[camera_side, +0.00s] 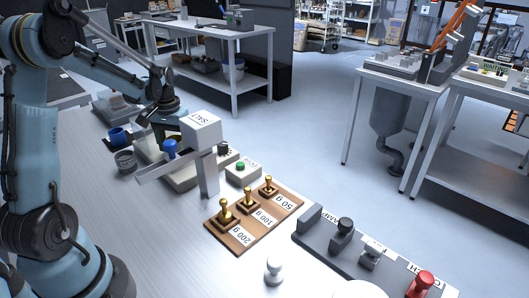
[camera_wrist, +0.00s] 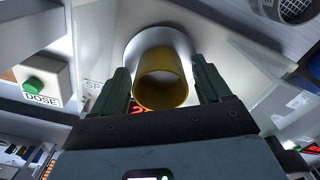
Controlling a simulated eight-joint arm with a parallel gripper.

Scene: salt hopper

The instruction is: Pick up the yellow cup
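The yellow cup (camera_wrist: 161,80) stands in the wrist view on a round pale pan (camera_wrist: 134,47), its open mouth showing. My gripper (camera_wrist: 161,78) has one dark green finger on each side of the cup, with a narrow gap showing on each side. It is open, and the cup sits between the fingers. In the side view my gripper (camera_side: 165,121) is behind the white salt hopper (camera_side: 201,131), which hides its fingertips. I cannot make out the yellow cup there.
A blue cup (camera_side: 118,137) and a grey cup (camera_side: 125,161) stand left of the hopper. The green dose button (camera_side: 240,166) is right of it. Brass weights stand on a wooden board (camera_side: 235,246). A grey panel (camera_side: 310,219) with several knobs lies at front right.

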